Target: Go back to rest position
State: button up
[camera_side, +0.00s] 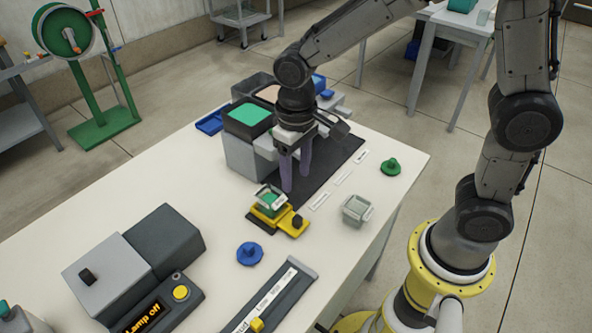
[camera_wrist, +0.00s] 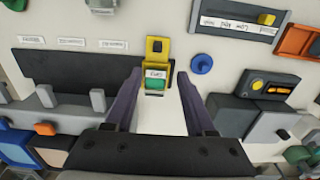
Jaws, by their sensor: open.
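My gripper (camera_side: 295,176) points down above the table (camera_side: 160,185), near the edge of the dark mat. Its two purple fingers are apart with nothing between them; they show in the wrist view (camera_wrist: 160,92) too. Just in front of it in the side view stands a yellow fixture (camera_side: 291,224) with a dark knob. A small clear cup with green contents (camera_side: 270,197) sits on this fixture. In the wrist view the green cup (camera_wrist: 155,84) with a white label lies ahead of the fingertips, apart from them.
A clear container (camera_side: 357,210), a green knob (camera_side: 390,167) and a blue knob (camera_side: 249,254) are on the table. A grey block with green top (camera_side: 247,116) stands close left of my gripper. A lamp box (camera_side: 157,309) and a slider panel (camera_side: 268,300) are at the front.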

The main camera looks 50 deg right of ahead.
jog(key=s+d+r+m+t, duration=0.1)
jog(key=s+d+r+t, duration=0.15)
jog(key=r, duration=0.35)
jog(key=s+d+r+t, duration=0.2)
jog(key=s+d+r, duration=0.1)
jog(key=d+r, duration=0.15)
jog(key=s+d+n+t, duration=0.1)
jog(key=s+d, duration=0.1)
jog(key=s, duration=0.8)
jog(key=shift+d+r, duration=0.15)
jog(key=shift+d, duration=0.1)
